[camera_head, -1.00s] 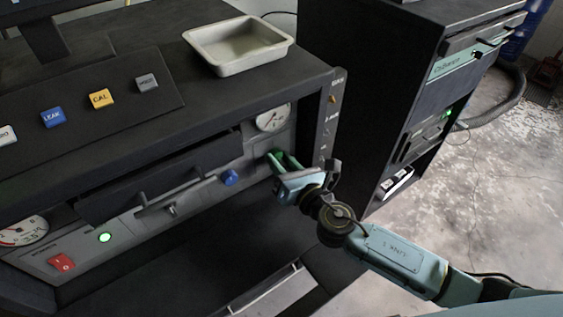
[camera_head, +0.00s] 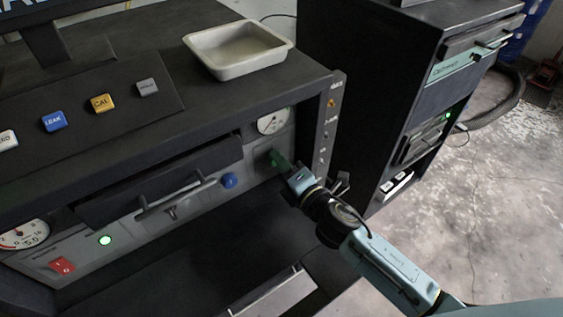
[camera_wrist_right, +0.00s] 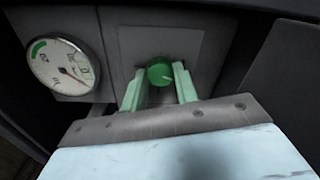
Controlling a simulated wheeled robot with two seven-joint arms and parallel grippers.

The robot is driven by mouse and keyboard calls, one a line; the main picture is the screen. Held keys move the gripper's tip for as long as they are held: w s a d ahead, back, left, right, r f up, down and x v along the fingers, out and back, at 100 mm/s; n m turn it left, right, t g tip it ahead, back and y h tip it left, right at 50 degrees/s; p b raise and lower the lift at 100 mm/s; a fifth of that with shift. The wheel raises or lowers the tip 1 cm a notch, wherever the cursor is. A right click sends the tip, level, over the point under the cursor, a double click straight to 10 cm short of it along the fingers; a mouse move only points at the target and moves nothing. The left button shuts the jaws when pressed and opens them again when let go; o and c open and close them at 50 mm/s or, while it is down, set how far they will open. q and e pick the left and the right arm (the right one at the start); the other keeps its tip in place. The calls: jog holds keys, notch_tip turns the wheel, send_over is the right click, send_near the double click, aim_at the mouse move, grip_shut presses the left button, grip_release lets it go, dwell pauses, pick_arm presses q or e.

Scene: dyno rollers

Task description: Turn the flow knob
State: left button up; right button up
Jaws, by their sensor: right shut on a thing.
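A round green knob (camera_wrist_right: 160,71) with a white mark sits on a grey panel plate in the right wrist view. No label on it can be read. My right gripper (camera_wrist_right: 158,82) has one pale green finger on each side of the knob and is shut on it. The white mark points toward the lower right in that view. In the head view my right gripper (camera_head: 282,163) reaches the front panel below the right gauge, and its fingers largely hide the knob. My left gripper is in neither view.
A round gauge (camera_head: 273,120) sits just above the gripper. A blue knob (camera_head: 229,181) and a drawer handle (camera_head: 178,192) are to its left. The console's side post (camera_head: 328,125) stands close on the right. A beige tray (camera_head: 238,49) rests on top.

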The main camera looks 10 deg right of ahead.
jog(key=shift+m+p, duration=0.55)
jog(key=shift+m, duration=1.55)
jog(key=o, duration=1)
jog(key=v, duration=1.3)
jog(key=shift+s+d, duration=0.1)
jog(key=shift+d, duration=0.1)
